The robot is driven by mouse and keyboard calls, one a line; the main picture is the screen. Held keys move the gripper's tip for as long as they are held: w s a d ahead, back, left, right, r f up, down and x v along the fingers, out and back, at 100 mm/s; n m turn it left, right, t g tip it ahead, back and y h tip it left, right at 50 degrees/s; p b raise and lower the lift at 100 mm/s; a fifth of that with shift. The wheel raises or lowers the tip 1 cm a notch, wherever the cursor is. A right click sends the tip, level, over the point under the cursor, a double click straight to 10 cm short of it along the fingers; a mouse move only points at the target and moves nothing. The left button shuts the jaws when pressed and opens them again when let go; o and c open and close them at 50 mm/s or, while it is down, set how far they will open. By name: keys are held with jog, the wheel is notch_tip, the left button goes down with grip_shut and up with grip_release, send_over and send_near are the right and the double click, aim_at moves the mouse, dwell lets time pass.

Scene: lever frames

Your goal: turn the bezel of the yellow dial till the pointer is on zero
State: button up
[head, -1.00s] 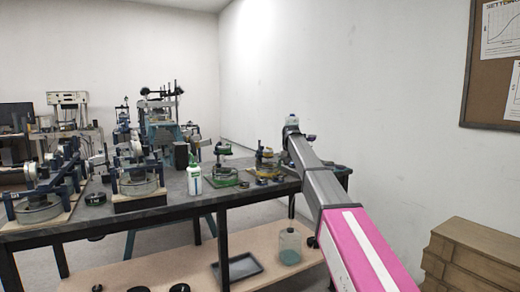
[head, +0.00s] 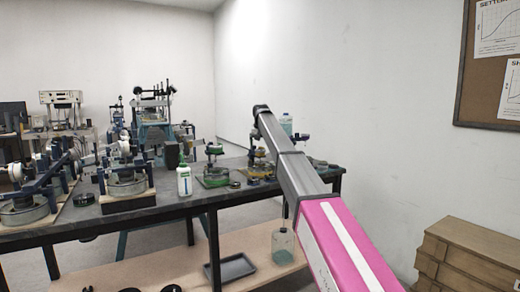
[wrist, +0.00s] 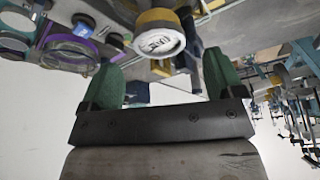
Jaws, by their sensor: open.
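In the wrist view, a round white face with a yellow band behind it (wrist: 158,40) shows at the top, between and beyond my fingertips. It looks like the yellow dial; its pointer and zero mark are too small to read. My gripper (wrist: 162,78) has two green fingers spread wide apart with nothing between them, and it appears apart from the dial. In the head view, a small yellow-based stand (head: 259,170) is on the bench just left of my arm, partly hidden by it. My gripper is not visible there.
The dark bench (head: 140,207) carries a white-and-green bottle (head: 184,181), a green-based stand (head: 214,172) and several larger instruments to the left. A clear bottle (head: 284,244) stands on the lower shelf. A wooden drawer unit (head: 475,250) is at right.

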aim_at(260, 150)
jog(key=shift+x, duration=1.7)
jog(key=c, duration=0.9)
jog(key=shift+n, duration=0.6)
jog(key=o, duration=0.9)
jog(key=shift+d, duration=0.1)
jog(key=v, duration=1)
jog(key=shift+d+r, duration=0.2)
jog(key=shift+r, duration=0.15)
